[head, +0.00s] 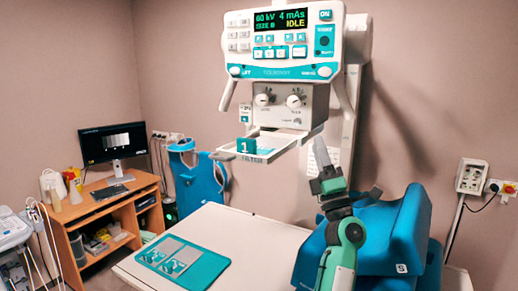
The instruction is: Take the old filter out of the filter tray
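The filter tray (272,153) sticks out below the X-ray head, with the word FILTER on its front. A teal piece marked 1 (246,146), which looks like the old filter, is at the tray's left side. No held thing is visible there.
A teal mat (208,270) with grey numbered places lies on the white table (240,235). A blue padded block (385,235) stands close to my arm at right. Two handles hang from the X-ray head (285,45). A wooden desk (98,215) is at left.

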